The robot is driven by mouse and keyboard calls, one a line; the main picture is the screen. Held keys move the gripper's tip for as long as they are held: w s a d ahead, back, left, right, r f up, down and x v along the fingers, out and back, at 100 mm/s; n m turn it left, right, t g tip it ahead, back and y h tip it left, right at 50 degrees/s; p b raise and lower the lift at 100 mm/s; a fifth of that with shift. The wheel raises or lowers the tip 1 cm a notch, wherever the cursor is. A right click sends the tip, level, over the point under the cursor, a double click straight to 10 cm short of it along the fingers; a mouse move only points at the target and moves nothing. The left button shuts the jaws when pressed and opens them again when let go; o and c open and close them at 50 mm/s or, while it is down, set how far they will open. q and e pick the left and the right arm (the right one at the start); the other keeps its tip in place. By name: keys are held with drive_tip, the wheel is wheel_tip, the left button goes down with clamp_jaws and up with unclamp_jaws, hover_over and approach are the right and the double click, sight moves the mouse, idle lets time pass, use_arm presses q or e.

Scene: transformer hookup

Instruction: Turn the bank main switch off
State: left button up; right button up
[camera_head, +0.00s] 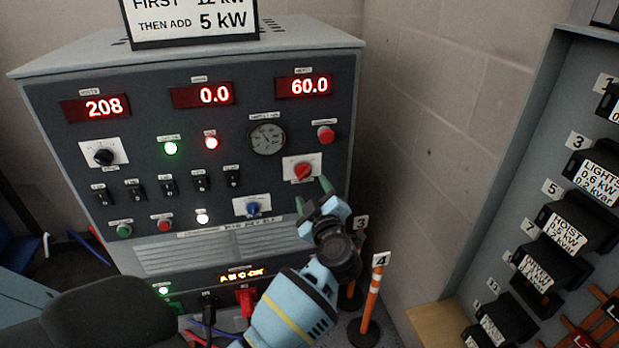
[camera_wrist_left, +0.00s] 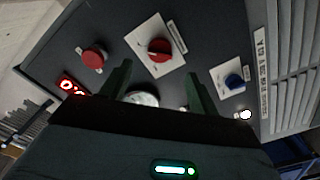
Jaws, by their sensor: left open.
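A grey control cabinet (camera_head: 130,205) faces me. On its right side is a red rotary knob (camera_head: 302,171) on a white plate; it also shows in the left wrist view (camera_wrist_left: 159,50). A blue rotary knob (camera_head: 253,208) on a white plate sits lower left of it and also shows in the wrist view (camera_wrist_left: 234,80). The small labels are unreadable, so I cannot tell which is the bank main switch. My left gripper (camera_head: 312,195) is open and empty, just below the red knob and apart from it. My right gripper is not in view.
A red push button (camera_head: 325,135) and a round gauge (camera_head: 267,138) sit above the red knob. Displays read 208, 0.0 and 60.0. Orange posts (camera_head: 371,300) stand beside my left arm. A breaker panel (camera_head: 515,170) is at right, past a bare block wall.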

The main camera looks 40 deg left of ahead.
sight(305, 175)
use_arm(q)
drive_tip(key=x, duration=0.7)
drive_tip(key=shift+w+a+b, duration=0.15)
drive_tip(key=shift+b, duration=0.15)
drive_tip(key=c, duration=1)
